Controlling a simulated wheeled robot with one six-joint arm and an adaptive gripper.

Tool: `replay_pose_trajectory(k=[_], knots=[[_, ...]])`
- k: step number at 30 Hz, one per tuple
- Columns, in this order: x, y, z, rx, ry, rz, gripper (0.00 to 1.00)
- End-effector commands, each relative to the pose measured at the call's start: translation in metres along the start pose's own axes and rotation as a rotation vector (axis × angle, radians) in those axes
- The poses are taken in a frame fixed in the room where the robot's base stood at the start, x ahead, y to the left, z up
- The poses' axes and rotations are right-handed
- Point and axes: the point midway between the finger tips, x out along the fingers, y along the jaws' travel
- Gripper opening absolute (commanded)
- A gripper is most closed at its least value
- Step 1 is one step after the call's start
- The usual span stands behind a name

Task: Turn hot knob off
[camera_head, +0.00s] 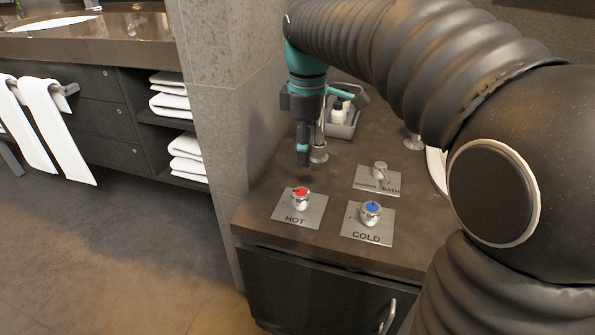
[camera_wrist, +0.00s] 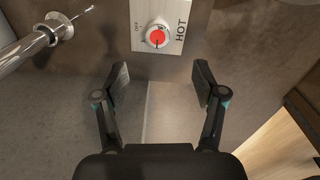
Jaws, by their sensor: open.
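The hot knob (camera_head: 301,198) is a silver knob with a red top on a metal plate marked HOT (camera_head: 285,213), at the front left of the brown counter. In the wrist view the hot knob (camera_wrist: 157,36) sits at the top centre, with OFF lettering to its left on the plate. My gripper (camera_head: 303,158) is above and behind the knob in the head view. In the wrist view my gripper (camera_wrist: 160,84) has its two fingers spread apart with nothing between them. The knob lies beyond the fingertips, apart from them.
A blue-topped COLD knob (camera_head: 370,212) stands right of the hot one, and a silver BATH handle (camera_head: 380,171) behind it. A chrome pipe (camera_wrist: 28,48) is at upper left in the wrist view. A grey tray (camera_head: 343,128) with small bottles stands behind. A stone wall (camera_head: 215,110) borders the counter's left.

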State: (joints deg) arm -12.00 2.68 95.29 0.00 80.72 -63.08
Motion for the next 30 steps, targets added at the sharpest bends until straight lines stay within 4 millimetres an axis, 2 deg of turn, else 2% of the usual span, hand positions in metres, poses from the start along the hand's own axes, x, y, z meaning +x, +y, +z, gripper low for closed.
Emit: replay_pose_trajectory(k=[4, 8, 24, 30], knots=[[-0.001, 0.007, -0.009, -0.061, -0.010, -0.020, 0.70], [0.009, 0.007, -0.010, -0.071, -0.011, -0.024, 0.70], [0.104, 0.005, -0.009, -0.068, -0.011, -0.023, 0.70], [0.128, 0.005, -0.008, -0.068, -0.010, -0.022, 0.70]])
